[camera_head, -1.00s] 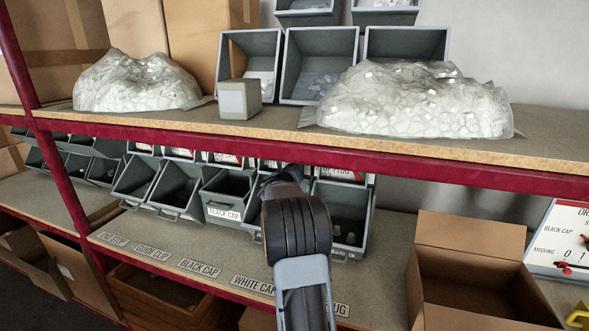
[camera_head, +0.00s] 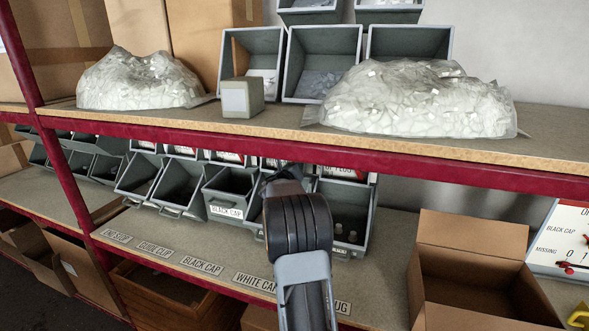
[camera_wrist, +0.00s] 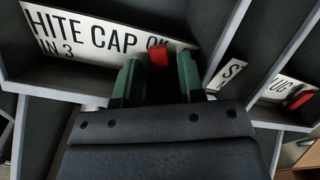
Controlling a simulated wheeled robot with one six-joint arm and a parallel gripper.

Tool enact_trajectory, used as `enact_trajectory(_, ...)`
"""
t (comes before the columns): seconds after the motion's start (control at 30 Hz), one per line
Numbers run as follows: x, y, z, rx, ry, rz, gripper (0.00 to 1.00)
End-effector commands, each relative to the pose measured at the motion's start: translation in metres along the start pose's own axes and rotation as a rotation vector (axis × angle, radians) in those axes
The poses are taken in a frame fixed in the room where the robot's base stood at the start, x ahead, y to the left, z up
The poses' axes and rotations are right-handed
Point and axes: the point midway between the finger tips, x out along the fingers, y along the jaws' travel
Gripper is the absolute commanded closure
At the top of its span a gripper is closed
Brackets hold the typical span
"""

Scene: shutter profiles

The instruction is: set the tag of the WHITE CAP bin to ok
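The WHITE CAP bin's tag (camera_wrist: 100,38) shows large in the wrist view, a white plate reading "HITE CAP OK" and "IN 3", its left end cut off. The shelf label "WHITE CAP" (camera_head: 255,282) is partly visible.
The BLACK CAP bin (camera_head: 227,211) stands left of my arm. Another bin (camera_head: 345,235) stands to the right, its tag (camera_wrist: 292,92) also bearing a red slider. The upper shelf edge (camera_head: 300,163) runs above my gripper. An open cardboard box (camera_head: 470,235) stands further right.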

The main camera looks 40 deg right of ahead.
Motion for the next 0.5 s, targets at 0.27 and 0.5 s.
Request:
enact_trajectory(0.27, 0.0, -0.001, -0.001, 0.001, 0.002, -0.001, 0.57)
enact_trajectory(0.5, -0.021, 0.001, -0.001, 0.003, 0.001, 0.001, 0.57)
